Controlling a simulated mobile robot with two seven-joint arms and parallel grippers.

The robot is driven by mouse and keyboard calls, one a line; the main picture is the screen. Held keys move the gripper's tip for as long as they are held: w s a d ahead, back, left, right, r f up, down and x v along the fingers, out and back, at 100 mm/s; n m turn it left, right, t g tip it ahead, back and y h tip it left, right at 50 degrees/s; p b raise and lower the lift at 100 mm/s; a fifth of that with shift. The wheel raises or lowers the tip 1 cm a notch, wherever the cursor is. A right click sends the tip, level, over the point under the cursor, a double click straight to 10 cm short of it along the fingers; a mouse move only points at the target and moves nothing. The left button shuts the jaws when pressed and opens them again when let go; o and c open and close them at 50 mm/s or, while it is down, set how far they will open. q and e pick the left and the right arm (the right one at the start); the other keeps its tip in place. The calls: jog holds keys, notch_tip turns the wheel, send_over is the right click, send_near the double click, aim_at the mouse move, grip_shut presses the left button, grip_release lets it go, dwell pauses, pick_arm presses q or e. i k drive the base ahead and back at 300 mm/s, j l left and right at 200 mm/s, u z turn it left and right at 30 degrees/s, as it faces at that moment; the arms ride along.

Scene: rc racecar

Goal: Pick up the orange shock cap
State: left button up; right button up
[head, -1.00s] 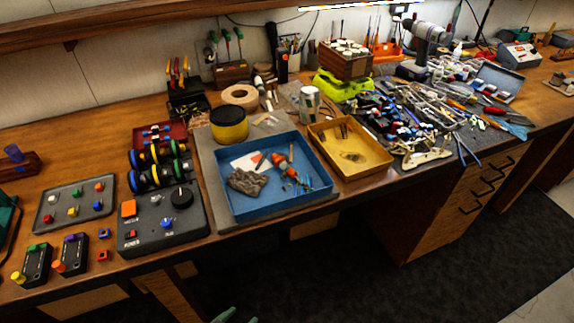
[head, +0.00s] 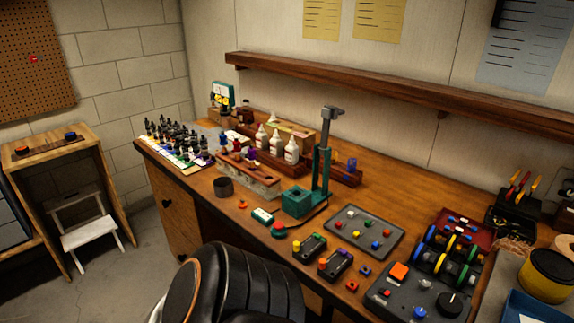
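Another small orange-red piece (head: 352,286) lies near the bench's front edge, beside the black control box. One of the small black boxes has an orange knob (head: 323,263). Neither of my grippers is in view.
A black padded chair (head: 240,285) stands before the bench. A white step stool (head: 88,235) stands at the left.

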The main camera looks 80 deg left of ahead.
aim_at(242, 204)
jog(key=u, duration=2.8)
